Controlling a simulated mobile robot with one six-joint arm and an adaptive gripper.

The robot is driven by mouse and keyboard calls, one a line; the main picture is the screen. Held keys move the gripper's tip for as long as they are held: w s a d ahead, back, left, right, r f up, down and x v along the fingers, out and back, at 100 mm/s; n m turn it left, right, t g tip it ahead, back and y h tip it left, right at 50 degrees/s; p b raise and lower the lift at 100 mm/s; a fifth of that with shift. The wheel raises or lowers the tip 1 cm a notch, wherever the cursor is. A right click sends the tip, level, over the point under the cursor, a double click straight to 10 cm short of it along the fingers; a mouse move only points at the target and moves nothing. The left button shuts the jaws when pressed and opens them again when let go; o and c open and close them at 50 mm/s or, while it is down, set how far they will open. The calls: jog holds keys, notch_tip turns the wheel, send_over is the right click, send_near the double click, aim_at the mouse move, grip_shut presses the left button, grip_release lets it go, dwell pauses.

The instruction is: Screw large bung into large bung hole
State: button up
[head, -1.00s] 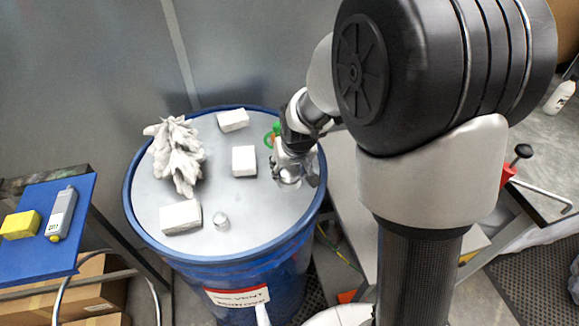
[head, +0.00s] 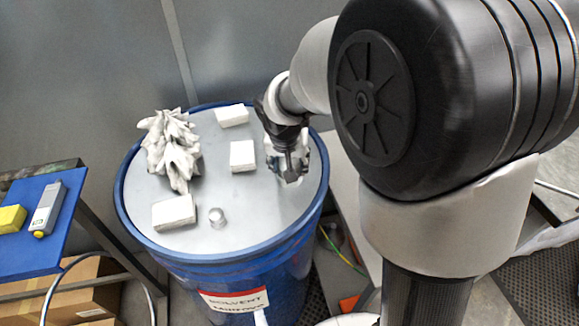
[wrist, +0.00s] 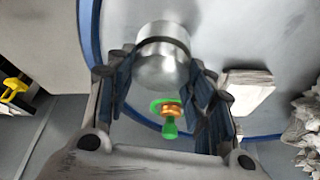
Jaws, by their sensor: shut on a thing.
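A silvery metal cylinder, which I take for the large bung (wrist: 163,62), sits between the fingers of my gripper (wrist: 163,72) in the wrist view. My gripper (head: 291,178) is shut on it at the right side of the grey lid of a blue drum (head: 240,195). The large bung hole is hidden or cannot be made out. I cannot tell whether the bung touches the lid.
White blocks (head: 174,212) and a crumpled white heap (head: 170,148) lie on the lid. A green and orange fitting (wrist: 169,114) shows near the rim. A blue-topped stand (head: 35,245) with a meter and yellow block is left.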

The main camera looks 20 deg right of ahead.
jog(key=shift+a+m, duration=0.1)
jog(key=shift+m, duration=0.2)
jog(key=m, duration=0.2)
jog(key=m+g+h, duration=0.1)
jog(key=m, duration=0.1)
jog(key=shift+h, duration=0.3)
jog(key=shift+w+m, duration=0.1)
jog(key=shift+m, duration=0.2)
jog(key=m, duration=0.2)
jog(key=m+g, duration=0.1)
jog(key=m, duration=0.1)
jog(key=shift+a+g+h, duration=0.1)
jog(key=shift+g+h, duration=0.2)
jog(key=shift+h, duration=0.1)
jog(key=shift+w+m+g, duration=0.2)
jog(key=shift+m+g, duration=0.2)
jog(key=shift+m, duration=0.6)
jog(key=m+g, duration=0.1)
jog(key=m, duration=0.1)
jog(key=shift+m, duration=0.4)
